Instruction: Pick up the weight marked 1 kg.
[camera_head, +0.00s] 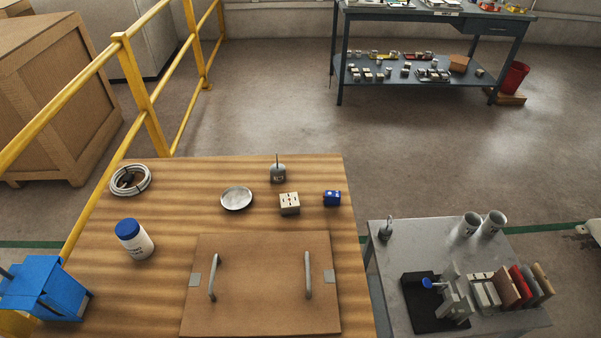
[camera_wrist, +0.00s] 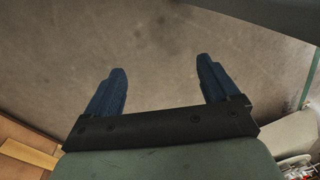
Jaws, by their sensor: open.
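A small grey weight (camera_head: 278,174) with a thin upright stem stands near the far edge of the wooden table. A similar weight-like piece (camera_head: 386,231) with a stem stands at the far left corner of the grey metal table. Any mark on either is too small to read, so I cannot tell which is the 1 kg one. My gripper (camera_wrist: 161,72) shows in the wrist view, open and empty, with its two blue fingers apart over bare floor. It does not show in the head view, and no weight shows in the wrist view.
The wooden table (camera_head: 95,285) also bears a round metal dish (camera_head: 237,198), a beige block (camera_head: 289,203), a small blue item (camera_head: 332,198), a white jar (camera_head: 135,240), a coiled cable (camera_head: 130,180) and a board with two handles (camera_head: 260,280). The metal table (camera_head: 385,275) holds a tile fixture and cups.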

